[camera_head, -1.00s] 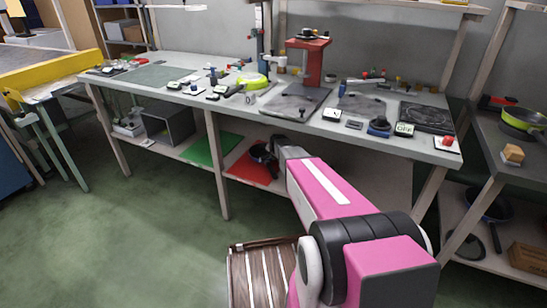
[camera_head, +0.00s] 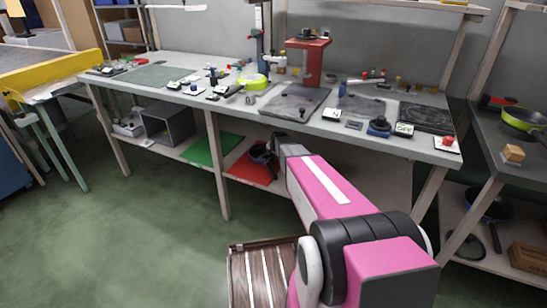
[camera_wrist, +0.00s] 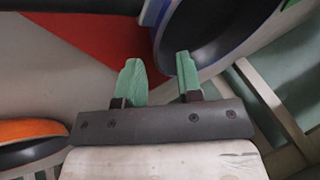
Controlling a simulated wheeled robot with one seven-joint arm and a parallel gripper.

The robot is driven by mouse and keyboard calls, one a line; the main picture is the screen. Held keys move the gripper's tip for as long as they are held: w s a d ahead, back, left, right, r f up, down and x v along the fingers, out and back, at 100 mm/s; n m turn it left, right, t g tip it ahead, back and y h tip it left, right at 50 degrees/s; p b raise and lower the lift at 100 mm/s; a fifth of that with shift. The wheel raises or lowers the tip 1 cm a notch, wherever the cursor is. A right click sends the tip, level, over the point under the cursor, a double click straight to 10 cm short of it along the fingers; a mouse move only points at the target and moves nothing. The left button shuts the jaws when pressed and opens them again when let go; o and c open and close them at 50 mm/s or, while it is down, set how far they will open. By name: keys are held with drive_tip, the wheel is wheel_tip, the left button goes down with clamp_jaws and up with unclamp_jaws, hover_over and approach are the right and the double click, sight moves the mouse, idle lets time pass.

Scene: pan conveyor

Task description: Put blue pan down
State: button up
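The blue pan (camera_wrist: 205,30) shows in the wrist view at the upper right, with a dark inside and a blue rim. It is partly cut off by the frame, and its handle is not visible. It overlaps the red sheet (camera_wrist: 110,35). In the head view the pan (camera_head: 262,153) is small and dark, over the red sheet (camera_head: 250,172) on the lower shelf. My gripper (camera_wrist: 159,75) has two green fingers standing apart, with nothing seen between them. The fingertips are close to the pan's rim; contact cannot be told.
An orange pan (camera_wrist: 30,129) is at the left of the wrist view. A green sheet (camera_head: 212,149) and a grey box (camera_head: 168,124) are on the lower shelf. The tabletop (camera_head: 215,115) above holds many small things.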

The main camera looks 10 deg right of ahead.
drive_tip(key=s+a+r+n+g, duration=0.1)
drive_tip(key=s+r+n+g, duration=0.1)
drive_tip(key=s, duration=1)
drive_tip(key=s+a+r+n+g, duration=0.1)
drive_tip(key=s+r+n, duration=0.3)
drive_tip(key=s, duration=0.8)
drive_tip(key=s+a+r+n+g, duration=0.1)
drive_tip(key=s+r+n+g, duration=0.2)
drive_tip(key=s, duration=0.9)
drive_tip(key=shift+s+r+h, duration=0.25)
drive_tip(key=shift+r+h, duration=0.05)
drive_tip(key=shift+r, duration=0.45)
